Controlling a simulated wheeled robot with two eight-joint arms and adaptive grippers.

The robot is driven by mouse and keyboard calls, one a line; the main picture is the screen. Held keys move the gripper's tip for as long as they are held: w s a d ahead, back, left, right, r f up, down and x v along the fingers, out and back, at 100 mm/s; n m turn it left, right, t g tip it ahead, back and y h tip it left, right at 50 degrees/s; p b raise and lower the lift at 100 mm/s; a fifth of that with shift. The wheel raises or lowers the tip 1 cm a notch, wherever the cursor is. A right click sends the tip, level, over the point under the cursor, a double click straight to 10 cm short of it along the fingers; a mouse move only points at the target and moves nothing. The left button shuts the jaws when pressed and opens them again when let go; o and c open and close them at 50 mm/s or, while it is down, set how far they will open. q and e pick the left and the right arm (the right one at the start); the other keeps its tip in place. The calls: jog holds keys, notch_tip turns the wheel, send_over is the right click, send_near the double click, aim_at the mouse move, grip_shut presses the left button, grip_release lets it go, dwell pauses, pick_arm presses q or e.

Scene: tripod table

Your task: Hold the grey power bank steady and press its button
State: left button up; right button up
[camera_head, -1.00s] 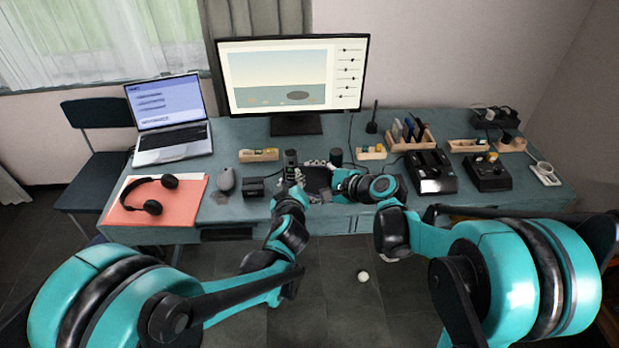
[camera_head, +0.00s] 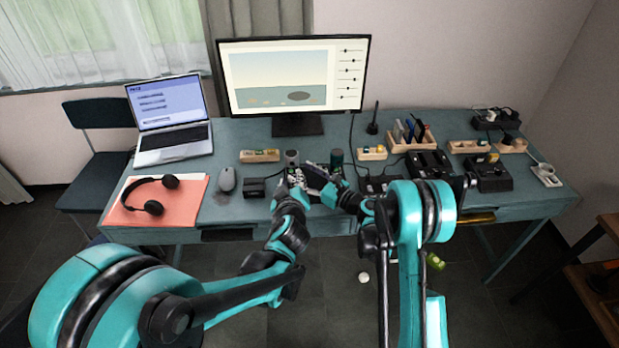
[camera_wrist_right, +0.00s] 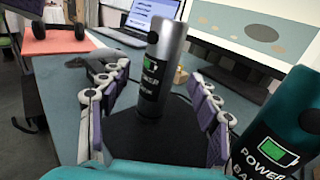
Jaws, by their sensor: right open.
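The grey power bank (camera_head: 292,157), a cylinder with a dark lower part, stands upright on the desk. In the right wrist view the grey power bank (camera_wrist_right: 165,75) stands between the spread fingers of my right gripper (camera_wrist_right: 155,105), with gaps on both sides. My right gripper (camera_head: 316,176) is open, in front of the bank in the head view. My left gripper (camera_head: 296,178) is just in front of the bank's base; its jaws are too small and overlapped to read. A teal power bank (camera_head: 337,157) stands to the right, and large in the right wrist view (camera_wrist_right: 268,140).
A monitor (camera_head: 297,80) stands behind the power banks. A wooden block holder (camera_head: 259,155), a dark box (camera_head: 254,187) and a mouse (camera_head: 226,179) lie to the left. Holders and dark devices crowd the right. A white ball (camera_head: 364,277) is on the floor.

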aim_at(292, 167)
jog(key=x, duration=0.5)
grip_shut()
pick_arm(q)
grip_shut()
dwell(1.3)
